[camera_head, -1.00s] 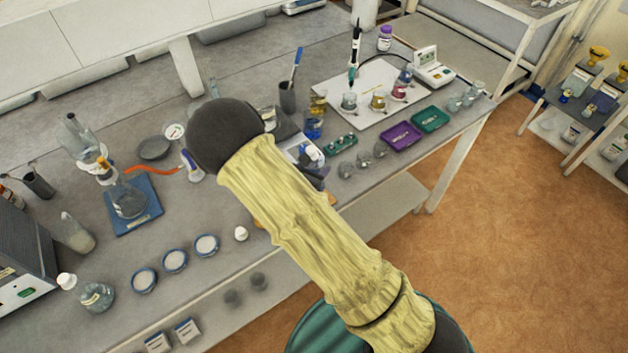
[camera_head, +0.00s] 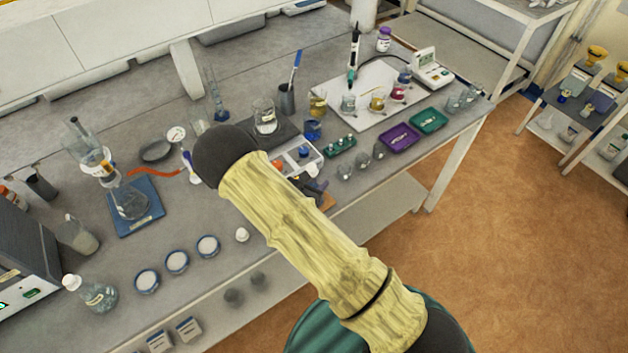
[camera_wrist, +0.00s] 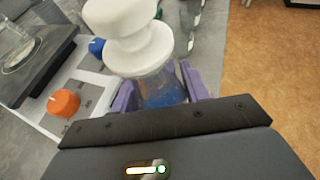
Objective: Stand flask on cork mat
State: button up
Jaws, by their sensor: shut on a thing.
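In the wrist view, a flask (camera_wrist: 160,88) with a white stopper and blue contents is between the purple fingers of my gripper (camera_wrist: 162,92), which is shut on it. The flask looks roughly upright; its base is hidden by the gripper body. A brown strip of the cork mat (camera_head: 328,202) shows at the bench's front edge, just below the gripper; my arm covers the rest. I cannot tell whether the flask touches it.
A dark plate with a beaker (camera_head: 264,116) stands further back. A white cap (camera_head: 242,234) sits left of my arm.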

jog(key=shift+f, duration=0.15)
jog(key=o, duration=1.2)
jog(key=shift+r, duration=0.25)
jog(key=shift+s+a, duration=0.25)
jog(key=shift+s, duration=0.05)
jog(key=b+v, duration=0.3)
jog(key=v, duration=0.8)
jog(key=shift+s+r, duration=0.1)
jog(key=shift+s, duration=0.05)
